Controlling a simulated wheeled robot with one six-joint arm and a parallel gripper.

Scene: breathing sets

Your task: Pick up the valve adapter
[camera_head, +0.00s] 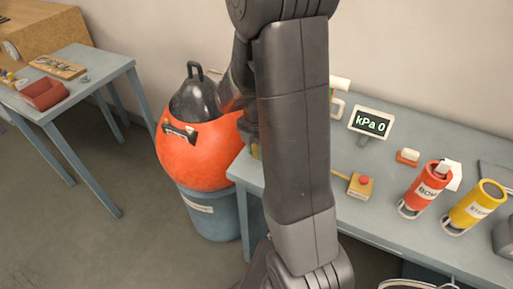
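I cannot pick out the valve adapter with certainty. A small grey piece (85,78) lies on the left table, too small to identify. A white cylindrical piece (340,84) shows partly at the back of the right table, beside my arm. My arm stands upright across the middle of the view and bends down behind itself near the orange ball. My gripper's fingers are hidden behind the arm, so I cannot see what they touch or hold. A small yellowish thing (255,152) shows at the arm's left edge, mostly hidden.
The left table (105,72) holds a red tray (46,94) and a wooden board (58,67). An orange ball (190,153) sits in a blue-grey bin (212,216). The right table (400,232) holds a kPa display (370,122), a red-button box (360,186), a red cylinder (425,186) and a yellow cylinder (474,207).

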